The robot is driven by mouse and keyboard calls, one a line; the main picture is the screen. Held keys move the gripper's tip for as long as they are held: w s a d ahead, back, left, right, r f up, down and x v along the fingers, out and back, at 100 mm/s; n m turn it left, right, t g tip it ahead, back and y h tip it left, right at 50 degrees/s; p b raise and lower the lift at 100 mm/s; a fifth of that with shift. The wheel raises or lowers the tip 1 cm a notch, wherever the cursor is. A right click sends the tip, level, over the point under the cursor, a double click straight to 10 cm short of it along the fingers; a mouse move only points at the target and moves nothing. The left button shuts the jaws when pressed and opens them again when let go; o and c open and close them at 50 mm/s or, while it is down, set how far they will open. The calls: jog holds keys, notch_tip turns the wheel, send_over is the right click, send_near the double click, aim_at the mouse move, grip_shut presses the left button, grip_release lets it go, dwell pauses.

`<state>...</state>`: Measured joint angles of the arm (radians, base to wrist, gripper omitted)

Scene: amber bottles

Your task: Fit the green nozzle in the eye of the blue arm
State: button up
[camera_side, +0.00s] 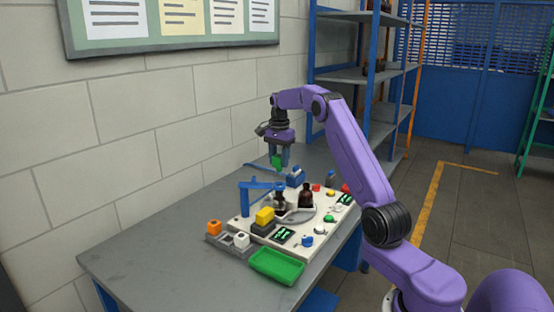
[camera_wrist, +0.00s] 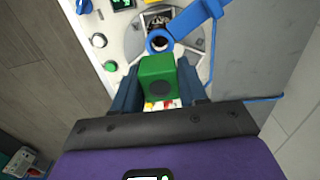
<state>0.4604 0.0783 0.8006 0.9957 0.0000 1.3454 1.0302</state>
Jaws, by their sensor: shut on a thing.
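My gripper (camera_side: 278,164) is shut on the green nozzle (camera_side: 277,160), a green block held in the air above the bench machine. In the wrist view the nozzle (camera_wrist: 157,70) sits between the two fingers (camera_wrist: 156,92), with a dark round spot on its near face. The blue arm (camera_side: 262,186) reaches out from a blue post over the machine. Its ring-shaped eye (camera_wrist: 160,40) shows just beyond the nozzle in the wrist view, and the two are apart. A dark amber bottle (camera_side: 280,202) stands below the blue arm's end in the side view.
A second amber bottle (camera_side: 306,196) stands to the right on the white machine. A green tray (camera_side: 277,267) lies at the front. The table's left part is clear.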

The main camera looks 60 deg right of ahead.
aim_at(279, 171)
jog(key=shift+f, duration=2.25)
jog(key=shift+f, duration=1.2)
dwell(0.7)
jog(key=o, duration=1.5)
jog(key=shift+r, duration=0.1)
jog(key=shift+r, duration=2.95)
